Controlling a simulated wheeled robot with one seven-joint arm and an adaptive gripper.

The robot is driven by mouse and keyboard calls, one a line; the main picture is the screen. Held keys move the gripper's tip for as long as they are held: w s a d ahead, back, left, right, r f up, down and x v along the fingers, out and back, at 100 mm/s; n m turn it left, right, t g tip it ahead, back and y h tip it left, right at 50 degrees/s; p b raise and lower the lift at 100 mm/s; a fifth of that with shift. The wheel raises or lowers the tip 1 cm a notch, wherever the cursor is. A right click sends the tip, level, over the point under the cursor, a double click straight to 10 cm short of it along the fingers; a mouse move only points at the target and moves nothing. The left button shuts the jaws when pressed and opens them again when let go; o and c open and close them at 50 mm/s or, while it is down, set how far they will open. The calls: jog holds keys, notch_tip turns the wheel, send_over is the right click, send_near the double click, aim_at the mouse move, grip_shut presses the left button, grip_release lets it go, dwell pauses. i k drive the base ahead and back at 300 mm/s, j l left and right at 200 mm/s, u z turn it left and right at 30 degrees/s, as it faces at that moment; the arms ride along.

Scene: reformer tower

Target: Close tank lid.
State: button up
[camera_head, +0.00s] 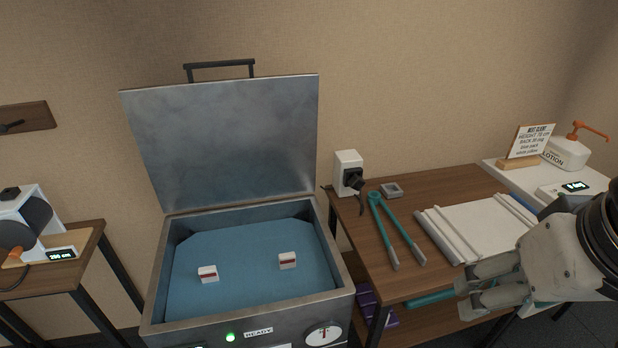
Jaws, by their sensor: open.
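The tank (345,283) is a grey metal box with an open top and blue inside. Its lid (228,140) is a flat grey metal panel standing raised at the tank's back edge, leaning slightly back. A black bar handle (219,65) sits on the lid's top edge. Two small white blocks, each with a red stripe, show inside the tank. My gripper (464,296) is open and empty at the right, over the front of the wooden table, well apart from the tank and lid.
A lotion bottle (567,152) and sign (530,142) stand at far right. A small side table (85,240) stands left.

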aim_at(210, 143)
jog(key=i+l+u, duration=0.15)
jog(key=i+l, duration=0.5)
jog(key=i, duration=0.1)
